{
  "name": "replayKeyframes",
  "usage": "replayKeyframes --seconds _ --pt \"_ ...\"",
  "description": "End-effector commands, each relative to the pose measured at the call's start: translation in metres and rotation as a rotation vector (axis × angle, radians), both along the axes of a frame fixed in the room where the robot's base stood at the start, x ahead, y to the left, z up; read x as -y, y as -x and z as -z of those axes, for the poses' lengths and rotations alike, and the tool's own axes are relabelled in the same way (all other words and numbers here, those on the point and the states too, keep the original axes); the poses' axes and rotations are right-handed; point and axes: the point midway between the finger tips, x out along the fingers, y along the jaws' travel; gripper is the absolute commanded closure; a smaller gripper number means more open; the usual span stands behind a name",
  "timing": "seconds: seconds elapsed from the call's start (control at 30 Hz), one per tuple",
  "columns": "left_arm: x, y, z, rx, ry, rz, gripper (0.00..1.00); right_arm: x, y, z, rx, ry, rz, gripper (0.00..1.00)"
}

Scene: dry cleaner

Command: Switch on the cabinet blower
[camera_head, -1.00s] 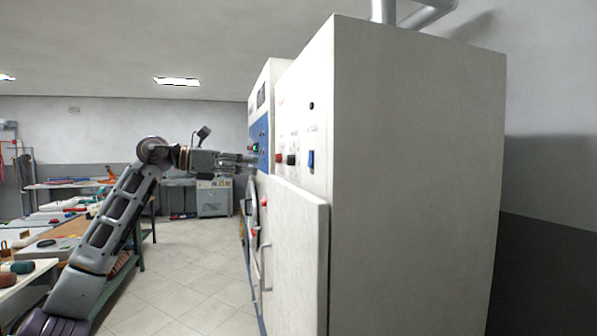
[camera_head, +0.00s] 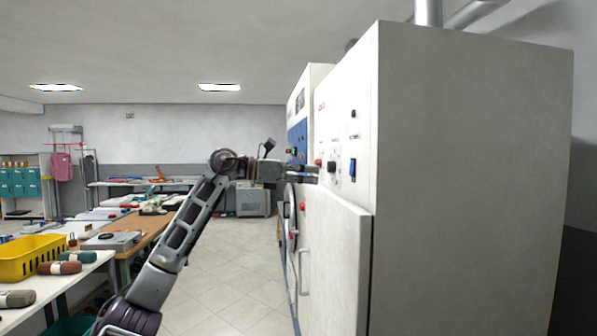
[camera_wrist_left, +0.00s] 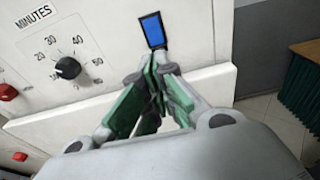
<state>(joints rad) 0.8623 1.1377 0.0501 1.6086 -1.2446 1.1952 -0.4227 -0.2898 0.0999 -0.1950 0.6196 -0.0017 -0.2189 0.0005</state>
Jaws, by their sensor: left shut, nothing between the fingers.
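The tall white cabinet (camera_head: 470,180) stands at the right of the head view. Its narrow front panel carries a blue rocker switch (camera_head: 352,170), a black knob (camera_head: 332,167) and a red button. In the left wrist view the blue switch (camera_wrist_left: 153,30) sits just beyond my left gripper's fingertips (camera_wrist_left: 150,65), with a small gap in the picture; contact cannot be told. The black timer knob (camera_wrist_left: 67,68) marked MINUTES is to its left. My left gripper (camera_head: 314,173) is shut and empty, in front of the panel in the head view. My right gripper is not in view.
The cabinet door (camera_head: 335,250) with its handle is below the panel. A blue-panelled machine (camera_head: 298,138) stands behind. Tables with a yellow basket (camera_head: 28,257) and rolls line the left. Tiled floor (camera_head: 235,285) between is clear.

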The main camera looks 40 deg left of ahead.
Motion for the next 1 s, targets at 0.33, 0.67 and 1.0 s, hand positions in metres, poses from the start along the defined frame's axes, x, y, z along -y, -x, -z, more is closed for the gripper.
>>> replayKeyframes --seconds 0.33,0.67,1.0 --pt "0.029 -0.033 0.003 -0.001 0.001 0.002 1.0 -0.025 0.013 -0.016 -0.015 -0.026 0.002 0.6" --pt "0.05 -0.058 0.008 0.0 0.001 0.001 1.0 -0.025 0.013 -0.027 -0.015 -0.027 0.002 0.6" --pt "0.056 -0.066 0.011 -0.001 -0.001 -0.001 1.0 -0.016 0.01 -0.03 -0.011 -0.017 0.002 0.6"
